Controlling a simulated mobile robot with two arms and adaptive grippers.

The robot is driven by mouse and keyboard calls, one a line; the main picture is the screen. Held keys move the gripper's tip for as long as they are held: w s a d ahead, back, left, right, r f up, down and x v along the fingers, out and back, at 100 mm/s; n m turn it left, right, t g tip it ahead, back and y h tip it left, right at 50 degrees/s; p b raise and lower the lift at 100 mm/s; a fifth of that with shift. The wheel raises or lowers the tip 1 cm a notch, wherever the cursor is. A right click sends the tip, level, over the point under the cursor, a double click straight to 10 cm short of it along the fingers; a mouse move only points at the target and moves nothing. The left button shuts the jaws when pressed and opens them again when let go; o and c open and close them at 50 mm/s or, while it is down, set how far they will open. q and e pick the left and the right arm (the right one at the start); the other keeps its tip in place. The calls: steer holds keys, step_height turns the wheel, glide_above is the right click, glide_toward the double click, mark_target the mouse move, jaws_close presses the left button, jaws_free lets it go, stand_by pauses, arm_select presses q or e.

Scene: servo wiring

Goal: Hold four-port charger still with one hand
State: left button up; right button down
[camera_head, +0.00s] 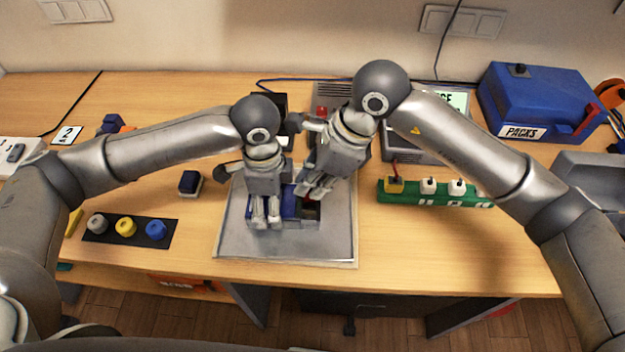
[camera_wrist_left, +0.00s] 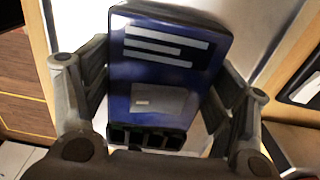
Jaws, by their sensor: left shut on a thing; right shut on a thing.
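The four-port charger (camera_wrist_left: 165,70) is a blue box with pale label strips and several dark ports along its near edge in the left wrist view. In the head view its blue body (camera_head: 289,205) shows partly on the grey mat (camera_head: 236,246). My left gripper (camera_head: 265,222) points down and is shut on the charger, with a finger at each side of it. My right gripper (camera_head: 312,192) is close by on the right, tilted down over the charger's right part. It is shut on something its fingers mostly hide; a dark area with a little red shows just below.
A black strip (camera_head: 104,238) with grey, yellow and blue knobs lies left. A green rail with plugs (camera_head: 411,198) lies right. A blue PACKS box (camera_head: 535,98) stands at the back right. The front right table is clear.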

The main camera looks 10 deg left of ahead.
steer(key=shift+r, duration=1.85)
arm_select(q)
steer(key=o, duration=1.2)
step_height(320, 180, up, 8)
steer(key=shift+f, duration=0.25)
steer(key=shift+s+f, duration=0.1)
arm_select(e)
steer(key=shift+s, duration=0.15)
